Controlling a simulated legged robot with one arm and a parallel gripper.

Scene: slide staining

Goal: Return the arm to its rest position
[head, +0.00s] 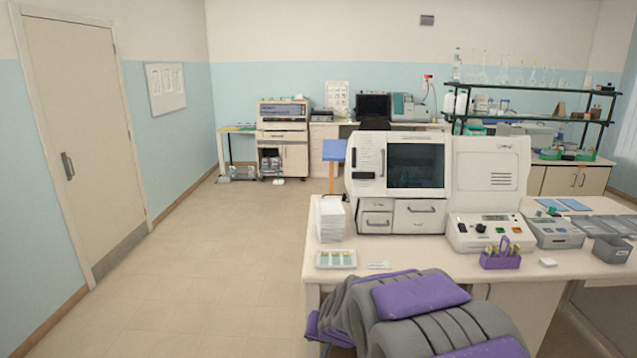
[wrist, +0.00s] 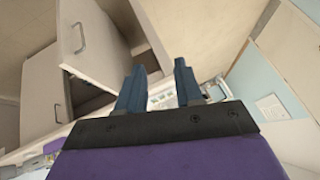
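My gripper (wrist: 160,68) shows in the wrist view with its two dark blue fingers apart. Nothing is held between them. A pale surface with small light items shows beyond the gap, too small to make out. In the head view my purple and grey arm (head: 420,295) is folded low at the bottom, in front of the bench (head: 420,254). I cannot make out the gripper's fingers in the head view.
The bench carries a white slide tray (head: 336,268), a purple rack (head: 500,263), a white machine (head: 367,158) and control boxes (head: 490,240). Open floor (head: 210,270) lies to the left, up to a closed door (head: 85,130). Cabinet fronts (wrist: 85,42) appear tilted in the wrist view.

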